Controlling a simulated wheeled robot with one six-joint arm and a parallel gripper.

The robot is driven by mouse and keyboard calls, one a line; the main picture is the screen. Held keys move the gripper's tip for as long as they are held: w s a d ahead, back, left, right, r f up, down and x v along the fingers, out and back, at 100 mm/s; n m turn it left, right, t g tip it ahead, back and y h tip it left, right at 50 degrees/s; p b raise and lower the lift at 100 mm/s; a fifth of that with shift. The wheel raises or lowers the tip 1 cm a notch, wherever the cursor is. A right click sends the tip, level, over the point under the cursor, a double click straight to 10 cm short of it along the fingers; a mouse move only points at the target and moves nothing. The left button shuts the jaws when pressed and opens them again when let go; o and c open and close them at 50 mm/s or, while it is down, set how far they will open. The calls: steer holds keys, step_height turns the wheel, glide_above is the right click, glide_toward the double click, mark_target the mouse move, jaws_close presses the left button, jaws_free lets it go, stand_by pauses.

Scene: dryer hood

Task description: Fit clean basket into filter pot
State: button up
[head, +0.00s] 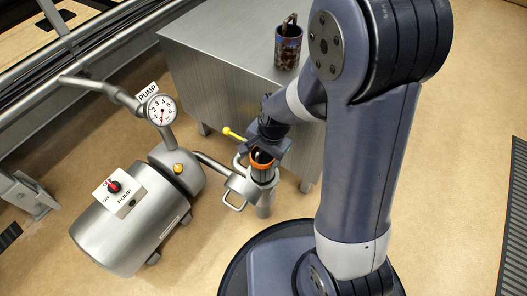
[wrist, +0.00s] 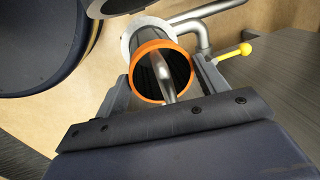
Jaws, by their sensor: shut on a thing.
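The clean basket (head: 262,159) is a dark cylinder with an orange rim and a metal bail handle. In the wrist view the orange rim of the basket (wrist: 136,81) faces me. My gripper (head: 265,146) is shut on the basket, with one finger on each side of the rim in the wrist view (wrist: 168,84). The filter pot (head: 240,186) is grey metal and lies under the basket. Its pale rim (wrist: 130,42) shows beyond the basket in the wrist view. The basket's lower end lines up with the pot mouth; how deep it sits is hidden.
A brown-stained basket (head: 288,50) stands on the grey metal cabinet (head: 225,60). The pump (head: 130,220) with its gauge (head: 162,110) and red switch (head: 114,186) is left of the pot.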

mark_target(264, 169)
steer(key=shift+f+b, duration=3.65)
steer(key=shift+f, duration=1.15)
steer(key=o, duration=1)
steer(key=shift+s, duration=0.1)
steer(key=shift+o, duration=0.2)
steer(key=r+p, duration=0.2)
steer(key=r, duration=0.1)
steer(key=d+r+p, duration=0.1)
steer(key=r+p, duration=0.1)
steer(key=r, duration=0.2)
steer(key=s+r+p, duration=0.1)
steer(key=r+p, duration=0.1)
steer(key=r, duration=0.2)
steer(key=shift+d, duration=0.25)
steer(key=shift+f, duration=0.1)
steer(key=f+b, duration=0.2)
steer(key=f, duration=0.1)
steer(key=a+f+b, duration=0.1)
steer(key=f+b, duration=0.1)
steer(key=f, duration=0.2)
steer(key=w+f+b, duration=0.1)
steer(key=f+b, duration=0.1)
steer(key=f, duration=0.2)
steer(key=shift+w+a+f, duration=0.1)
steer(key=shift+a, duration=0.2)
steer(key=shift+r+p, duration=0.35)
steer(key=shift+r, duration=0.25)
steer(key=shift+d, duration=0.1)
